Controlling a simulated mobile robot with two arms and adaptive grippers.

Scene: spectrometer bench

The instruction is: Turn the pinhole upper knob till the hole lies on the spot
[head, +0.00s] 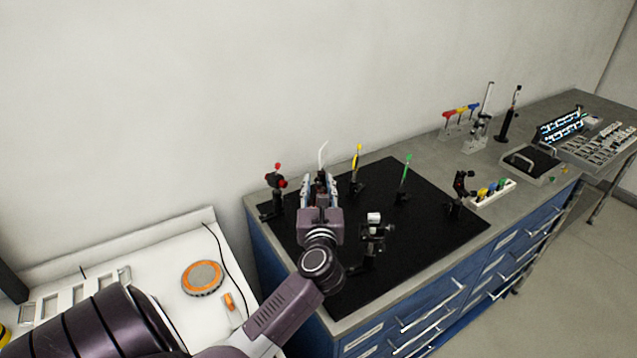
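My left gripper (320,182) is over the back left part of the black breadboard (435,225), seen from behind. Its fingers point away from the camera, and their tips are hard to make out. A mount with a white flag (323,153) stands right at the fingers and is mostly hidden by them. I cannot tell whether they touch a knob. The pinhole, its upper knob and the light spot cannot be told apart at this size. My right gripper is not in view.
Mounts with red (277,168), yellow (357,154) and green (407,163) tops stand close by. A mount with a white top (374,219) is just right of my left wrist. Another black mount (460,187) is on the right. The board's middle right is clear.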

